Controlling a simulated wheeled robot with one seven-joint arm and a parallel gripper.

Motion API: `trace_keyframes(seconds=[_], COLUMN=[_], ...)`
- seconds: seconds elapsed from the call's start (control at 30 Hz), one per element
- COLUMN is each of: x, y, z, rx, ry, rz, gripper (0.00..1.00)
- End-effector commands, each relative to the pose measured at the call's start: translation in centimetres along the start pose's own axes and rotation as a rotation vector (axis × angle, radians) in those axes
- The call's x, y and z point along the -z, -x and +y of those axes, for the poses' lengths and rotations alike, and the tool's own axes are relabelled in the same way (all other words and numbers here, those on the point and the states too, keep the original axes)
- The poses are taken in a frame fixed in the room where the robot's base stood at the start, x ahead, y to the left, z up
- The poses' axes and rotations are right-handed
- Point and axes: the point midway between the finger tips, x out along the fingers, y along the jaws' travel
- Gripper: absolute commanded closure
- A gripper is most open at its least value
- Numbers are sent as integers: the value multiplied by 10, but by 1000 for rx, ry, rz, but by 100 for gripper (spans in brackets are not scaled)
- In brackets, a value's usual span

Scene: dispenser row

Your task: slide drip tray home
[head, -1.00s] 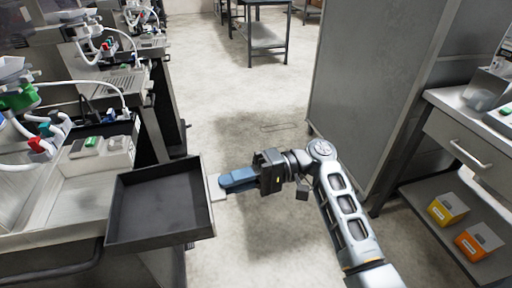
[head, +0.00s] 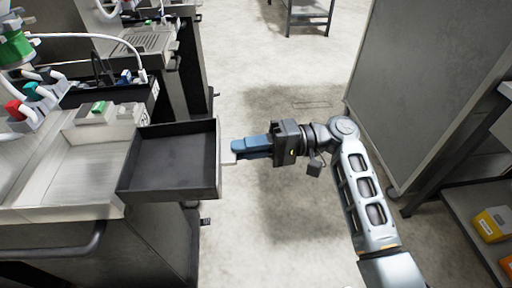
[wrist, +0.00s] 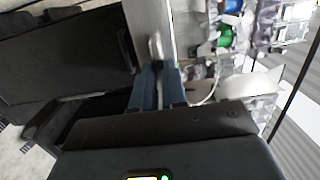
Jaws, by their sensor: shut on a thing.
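The drip tray (head: 174,163) is a dark, shallow, empty tray with a light metal front edge. In the head view it juts out to the right from the dispenser counter (head: 60,183), over the floor. A small pale tab (head: 229,157) sticks out at its front. My gripper (head: 238,148), with blue fingers, is at this tab, right of the tray, and is shut on it. In the wrist view the blue fingers (wrist: 158,88) close around a thin upright light piece beside the dark tray. The tray's far end, by the counter, is partly hidden.
Dispensers with white hoses and coloured valves (head: 35,100) stand along the left. A grey cabinet (head: 425,80) stands at the right, with a shelf of yellow and orange boxes (head: 492,223) beside it. The floor between is clear.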

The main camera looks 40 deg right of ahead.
Motion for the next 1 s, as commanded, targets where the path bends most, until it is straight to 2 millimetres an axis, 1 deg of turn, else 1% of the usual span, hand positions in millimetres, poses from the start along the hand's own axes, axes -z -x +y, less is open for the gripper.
trace_keyframes(seconds=[1.0], x=[7], y=[-73], z=[3], rx=[1], ry=[1], rz=[-1], gripper=[100])
